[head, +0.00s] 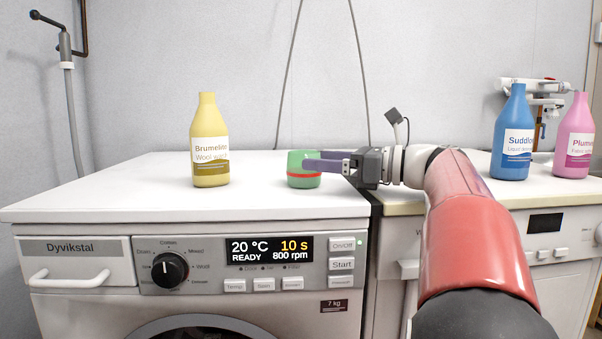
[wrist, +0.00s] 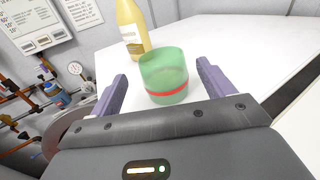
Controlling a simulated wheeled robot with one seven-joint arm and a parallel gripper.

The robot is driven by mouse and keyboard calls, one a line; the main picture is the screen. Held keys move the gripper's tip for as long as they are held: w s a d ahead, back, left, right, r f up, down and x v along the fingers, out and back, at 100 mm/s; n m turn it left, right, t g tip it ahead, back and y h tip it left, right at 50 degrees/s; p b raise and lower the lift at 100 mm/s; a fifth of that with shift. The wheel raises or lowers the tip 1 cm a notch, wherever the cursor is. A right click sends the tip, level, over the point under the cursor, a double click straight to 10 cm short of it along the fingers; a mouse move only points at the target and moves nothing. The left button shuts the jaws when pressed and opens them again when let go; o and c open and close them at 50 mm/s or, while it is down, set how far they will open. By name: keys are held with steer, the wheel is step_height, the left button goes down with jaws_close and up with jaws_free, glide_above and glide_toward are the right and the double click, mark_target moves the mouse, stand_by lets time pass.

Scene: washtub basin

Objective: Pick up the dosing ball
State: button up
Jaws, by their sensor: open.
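The dosing ball (head: 304,180) is a small green translucent cup with a red band, upright on the white washing machine top. It also shows in the wrist view (wrist: 165,82), ahead of the palm and between the two purple fingers. My gripper (head: 318,165) is open and reaches in from the right, with its fingers level with the cup. In the head view the fingers overlap the cup's right part.
A yellow Brumelei bottle (head: 210,140) stands left of the cup on the same top (head: 110,198). A blue bottle (head: 513,135) and a pink bottle (head: 575,140) stand at the right on the neighbouring surface. The washing machine top's left part is clear.

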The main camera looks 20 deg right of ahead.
mark_target(296, 158)
steer(key=b+x, duration=0.1)
steer(key=x, duration=0.5)
steer(key=shift+w+f, duration=0.1)
steer(key=shift+w, duration=0.2)
steer(key=c, duration=1.1)
steer(key=shift+o, duration=0.2)
